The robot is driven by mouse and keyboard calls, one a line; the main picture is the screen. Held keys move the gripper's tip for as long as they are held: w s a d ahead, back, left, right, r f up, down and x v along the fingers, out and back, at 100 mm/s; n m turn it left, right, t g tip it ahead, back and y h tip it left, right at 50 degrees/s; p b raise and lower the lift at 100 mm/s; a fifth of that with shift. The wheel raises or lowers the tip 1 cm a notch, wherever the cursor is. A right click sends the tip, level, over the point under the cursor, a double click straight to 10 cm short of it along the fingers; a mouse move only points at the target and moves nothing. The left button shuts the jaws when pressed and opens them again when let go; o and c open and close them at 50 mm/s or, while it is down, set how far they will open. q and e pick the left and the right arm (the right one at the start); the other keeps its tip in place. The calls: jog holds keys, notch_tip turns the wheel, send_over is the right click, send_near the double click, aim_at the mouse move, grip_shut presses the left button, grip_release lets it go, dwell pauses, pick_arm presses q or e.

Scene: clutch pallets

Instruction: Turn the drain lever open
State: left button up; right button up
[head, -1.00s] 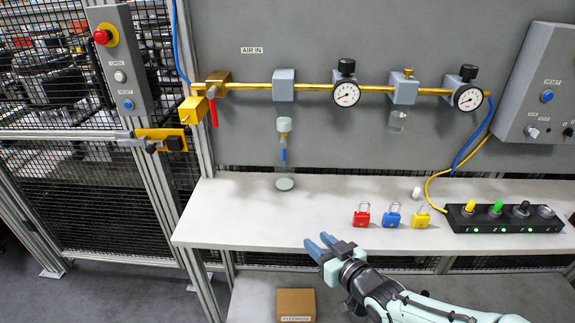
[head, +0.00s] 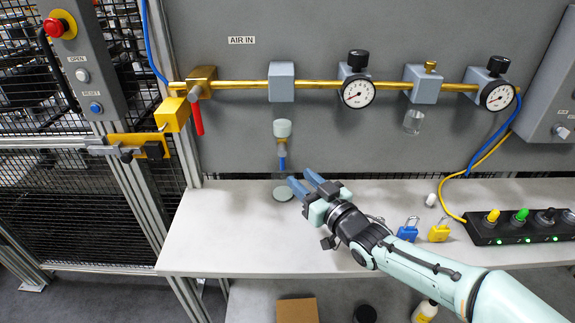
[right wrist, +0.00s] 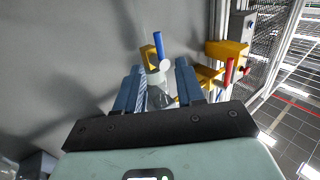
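The drain lever (head: 282,164) is a small blue handle hanging straight down from a brass fitting under a pale bowl (head: 282,128), below a grey block on the pipe. In the right wrist view the blue lever (right wrist: 158,45) shows just beyond the fingertips, beside the brass fitting (right wrist: 148,57). My right gripper (head: 306,181) is open and empty, its blue fingers pointing toward the lever from the lower right. The fingers (right wrist: 160,70) stand apart in the right wrist view, with the lever not between them. My left gripper is not in view.
A round disc (head: 284,194) lies on the white shelf (head: 215,230) below the lever. A red-handled valve (head: 197,118) is on the pipe at left. Blue (head: 408,230) and yellow padlocks (head: 439,232) stand beyond my right arm. The shelf's left part is clear.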

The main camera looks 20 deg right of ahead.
aim_at(283, 163)
jog(key=x, duration=0.6)
jog(key=shift+w+a+p, duration=0.1)
jog(key=shift+w+p, duration=0.2)
jog(key=shift+w, duration=0.05)
grip_shut()
